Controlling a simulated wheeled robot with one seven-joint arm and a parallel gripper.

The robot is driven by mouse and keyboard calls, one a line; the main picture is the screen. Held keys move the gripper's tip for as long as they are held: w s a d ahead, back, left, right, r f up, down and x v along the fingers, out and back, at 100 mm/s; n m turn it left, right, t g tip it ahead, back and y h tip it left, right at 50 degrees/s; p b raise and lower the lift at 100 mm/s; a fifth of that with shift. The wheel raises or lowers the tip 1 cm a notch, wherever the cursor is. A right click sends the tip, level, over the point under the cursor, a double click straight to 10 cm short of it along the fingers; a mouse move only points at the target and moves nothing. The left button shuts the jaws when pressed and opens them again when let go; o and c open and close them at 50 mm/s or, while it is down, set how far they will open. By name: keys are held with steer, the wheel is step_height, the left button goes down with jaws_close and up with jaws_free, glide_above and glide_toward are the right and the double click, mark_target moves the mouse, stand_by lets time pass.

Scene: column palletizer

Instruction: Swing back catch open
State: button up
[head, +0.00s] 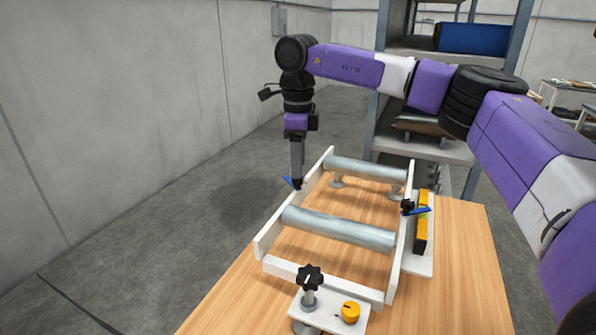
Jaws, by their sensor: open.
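A white frame (263,243) with two grey rollers (338,228) stands on the wooden table. A blue lever (416,211) with a black knob sits on the frame's right rail and looks like a catch. Another small blue piece (289,182) shows at the left rail, right by my gripper tip; I cannot tell whether it is a second catch. My gripper (297,184) points down at the left rail, open, with nothing seen between its fingers. The fingertips are small in view, and I cannot tell whether they touch the blue piece.
A black star knob (310,277) and a yellow knob (350,311) sit on a white plate at the front. A yellow bar (421,222) stands along the right rail. A metal shelf (440,143) with a blue bin (487,39) is behind. Bare table (465,260) is at right.

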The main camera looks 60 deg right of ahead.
steer(key=shift+r, duration=2.45)
